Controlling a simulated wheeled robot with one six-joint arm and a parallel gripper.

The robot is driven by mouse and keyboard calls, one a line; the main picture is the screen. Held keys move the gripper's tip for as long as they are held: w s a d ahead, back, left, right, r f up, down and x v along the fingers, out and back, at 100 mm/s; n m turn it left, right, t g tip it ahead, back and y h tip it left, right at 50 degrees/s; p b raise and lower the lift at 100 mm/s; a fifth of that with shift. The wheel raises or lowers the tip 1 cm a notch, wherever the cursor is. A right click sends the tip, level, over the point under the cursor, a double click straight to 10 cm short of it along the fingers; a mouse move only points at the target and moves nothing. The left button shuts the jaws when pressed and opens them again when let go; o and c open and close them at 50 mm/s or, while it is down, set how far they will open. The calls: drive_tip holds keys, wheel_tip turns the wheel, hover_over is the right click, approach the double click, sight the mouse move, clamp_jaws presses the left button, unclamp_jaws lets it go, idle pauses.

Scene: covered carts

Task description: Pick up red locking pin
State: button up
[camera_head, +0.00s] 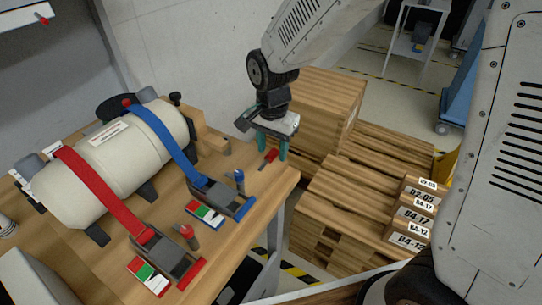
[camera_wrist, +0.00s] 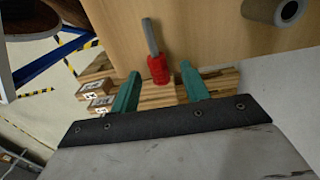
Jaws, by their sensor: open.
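The red locking pin (camera_head: 268,159) lies on the wooden table (camera_head: 262,192) near its right edge. In the wrist view, the pin (camera_wrist: 157,67) shows a ribbed red grip and a grey shaft pointing away from my gripper. My gripper (camera_head: 267,148) is open and points down over the table, close to the pin. In the wrist view its two teal fingers (camera_wrist: 160,78) stand on either side of the red grip's near end, with gaps between. I cannot tell the exact height of the fingertips above the table.
A cream tank (camera_head: 110,160) lies under a red strap (camera_head: 95,190) and a blue strap (camera_head: 160,140) with buckles. A second red-topped pin (camera_head: 187,233) stands by the red buckle. Wooden crates (camera_head: 318,108) and small labelled boxes (camera_head: 412,215) stand beyond the table's right edge.

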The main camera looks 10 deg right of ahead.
drive_tip(key=shift+f, duration=0.35)
clamp_jaws()
drive_tip(key=shift+r, duration=0.15)
